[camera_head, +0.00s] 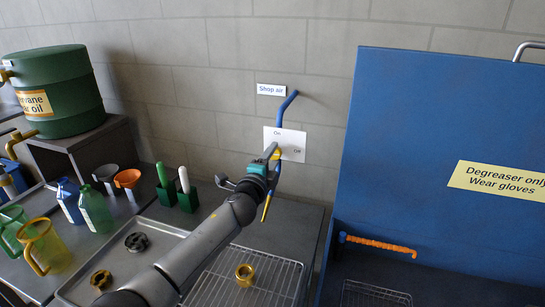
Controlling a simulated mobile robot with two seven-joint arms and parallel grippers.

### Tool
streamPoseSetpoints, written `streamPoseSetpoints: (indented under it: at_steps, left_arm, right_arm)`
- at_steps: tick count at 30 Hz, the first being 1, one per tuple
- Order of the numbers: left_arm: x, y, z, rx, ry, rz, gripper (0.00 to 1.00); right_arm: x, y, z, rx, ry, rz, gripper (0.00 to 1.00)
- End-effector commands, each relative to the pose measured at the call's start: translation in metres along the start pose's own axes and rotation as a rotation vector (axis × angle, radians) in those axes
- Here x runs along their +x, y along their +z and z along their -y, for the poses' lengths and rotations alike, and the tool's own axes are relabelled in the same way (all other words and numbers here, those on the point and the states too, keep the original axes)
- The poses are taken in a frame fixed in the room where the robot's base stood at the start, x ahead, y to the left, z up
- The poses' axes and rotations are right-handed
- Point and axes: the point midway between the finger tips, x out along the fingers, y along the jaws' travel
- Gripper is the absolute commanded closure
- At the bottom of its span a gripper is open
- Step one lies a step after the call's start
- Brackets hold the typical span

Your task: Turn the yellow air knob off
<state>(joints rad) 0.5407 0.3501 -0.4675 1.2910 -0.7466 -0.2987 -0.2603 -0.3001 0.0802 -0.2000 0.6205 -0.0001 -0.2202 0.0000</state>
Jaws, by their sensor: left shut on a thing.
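The yellow air knob (278,154) shows only as a small patch of yellow at the wall, in front of a white On/Off plate (292,139). "On" is at the plate's top and "Off" at its right. My left gripper (273,153) reaches up from below and is shut on the knob, hiding most of it. Which mark the knob points to cannot be told. A blue air pipe (287,108) comes down to the plate under a "Shop air" sign (271,90). My right gripper is not in view.
A tall blue degreaser panel (415,130) stands close on the right. Below my left arm are a metal tray (165,230) with dark and brass parts and a wire rack (225,285) with a brass ring (245,274). Bottles, funnels and a green drum (62,95) stand left.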

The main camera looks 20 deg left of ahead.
Motion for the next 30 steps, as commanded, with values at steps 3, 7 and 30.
streamPoseSetpoints:
  at_steps: [3, 7, 30]
  left_arm:
    - [0.0002, -0.0002, 0.0006, 0.039, -0.001, -0.001, 1.0]
    - [0.0002, -0.0003, 0.0004, 0.063, -0.001, -0.001, 1.0]
    - [0.0001, 0.0, 0.0001, 0.074, -0.001, 0.0, 0.19]
  right_arm:
    - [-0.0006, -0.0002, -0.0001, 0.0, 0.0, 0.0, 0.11]
    - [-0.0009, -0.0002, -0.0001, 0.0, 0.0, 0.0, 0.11]
    - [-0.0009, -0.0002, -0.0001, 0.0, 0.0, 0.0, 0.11]
